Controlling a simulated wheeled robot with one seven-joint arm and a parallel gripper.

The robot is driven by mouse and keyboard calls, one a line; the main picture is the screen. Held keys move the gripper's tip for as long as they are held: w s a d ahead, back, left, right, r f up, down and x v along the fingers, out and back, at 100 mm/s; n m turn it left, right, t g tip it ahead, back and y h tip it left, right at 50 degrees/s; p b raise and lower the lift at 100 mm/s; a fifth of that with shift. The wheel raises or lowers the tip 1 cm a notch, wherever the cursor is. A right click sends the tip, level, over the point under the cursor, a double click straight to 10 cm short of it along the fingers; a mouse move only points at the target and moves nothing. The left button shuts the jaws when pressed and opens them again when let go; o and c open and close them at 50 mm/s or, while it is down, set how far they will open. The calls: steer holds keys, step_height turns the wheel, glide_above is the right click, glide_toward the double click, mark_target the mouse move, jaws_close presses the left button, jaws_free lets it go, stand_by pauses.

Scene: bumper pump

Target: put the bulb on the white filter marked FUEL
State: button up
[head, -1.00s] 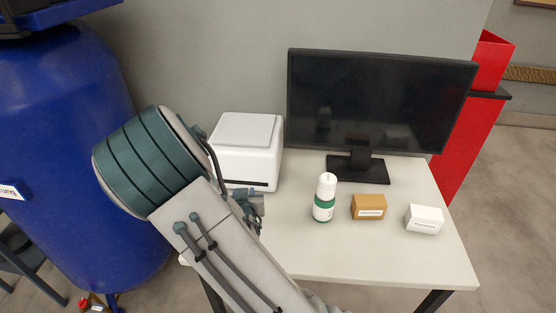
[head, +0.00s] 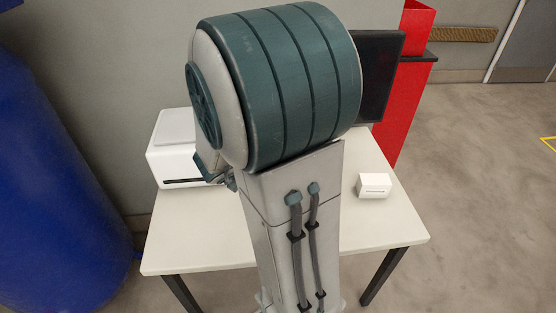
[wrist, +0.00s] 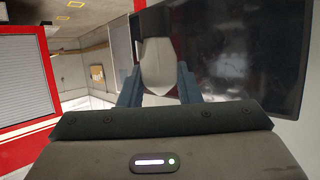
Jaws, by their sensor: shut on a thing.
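In the wrist view, my gripper (wrist: 159,78) has its two blue-grey fingers either side of a pale, rounded thing, which I take for the bulb (wrist: 157,55). It is shut on it. Only part of the held thing shows. In the head view my own arm hides the fingertips and the bulb. A small white box (head: 374,186) with a dark line of print lies on the right part of the table; I take it for the white filter, but its mark is too small to read. It is not in the wrist view.
The white table (head: 200,240) has clear room at its front left and front right. A white machine (head: 175,150) stands at the back left. A dark monitor (head: 382,75) stands behind my arm and fills the right of the wrist view. A red stand (head: 405,100) is behind.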

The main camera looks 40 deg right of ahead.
steer(key=shift+m+g, duration=0.4)
steer(key=shift+g, duration=0.1)
steer(key=shift+w+d+f, duration=1.25)
steer(key=shift+w+f, duration=0.05)
steer(key=shift+f, duration=0.4)
steer(key=shift+w+d+f, duration=1.2)
steer(key=shift+w+f, duration=0.1)
steer(key=shift+f, duration=0.45)
steer(key=shift+w+d+f, duration=1.25)
steer(key=shift+w+f, duration=0.05)
steer(key=shift+f, duration=0.4)
steer(key=shift+f, duration=0.1)
steer(key=shift+f, duration=0.15)
steer(key=o, duration=0.9)
steer(key=shift+o, duration=0.2)
